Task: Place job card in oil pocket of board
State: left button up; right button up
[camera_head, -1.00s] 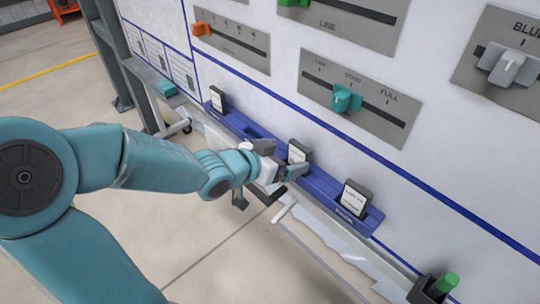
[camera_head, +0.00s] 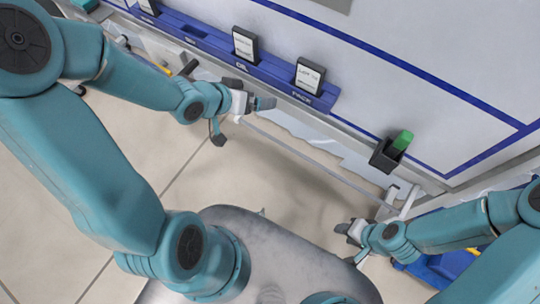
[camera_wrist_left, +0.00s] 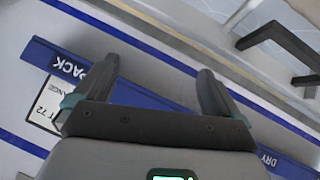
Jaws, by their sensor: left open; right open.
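A white-faced card in a dark holder (camera_head: 245,43) stands upright in the blue rail (camera_head: 195,38) above the OIL label. A second card (camera_head: 309,76) stands above the PACK label; part of it shows in the left wrist view (camera_wrist_left: 40,108). My left gripper (camera_head: 243,118) is open and empty, below and in front of the rail, apart from both cards. In the left wrist view its spread fingers (camera_wrist_left: 157,78) have nothing between them, and its body hides the rail's middle. My right gripper (camera_head: 345,238) is open at the lower right, far from the rail.
Another card (camera_head: 148,7) stands at the rail's far left, partly cut off. A dark holder with a green item (camera_head: 402,140) is on the board's lower edge at right. A blue bin (camera_head: 437,268) is partly hidden behind my right arm. Open tiled floor lies below the board.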

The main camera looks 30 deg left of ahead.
pick_arm(q)
jog(key=s+d+f+g, duration=0.4)
jog(key=s+d+f, duration=0.2)
jog(key=f, duration=0.5)
jog(key=s+d+f+n+g, duration=0.1)
jog(key=s+d+f+g, duration=0.3)
jog(key=s+d+f, duration=0.3)
notch_tip(320, 180, down, 4)
jog(key=shift+s+r+g+h, duration=0.1)
jog(key=shift+s+g+h, duration=0.2)
jog(key=shift+h, duration=0.1)
jog(key=shift+d, duration=0.1)
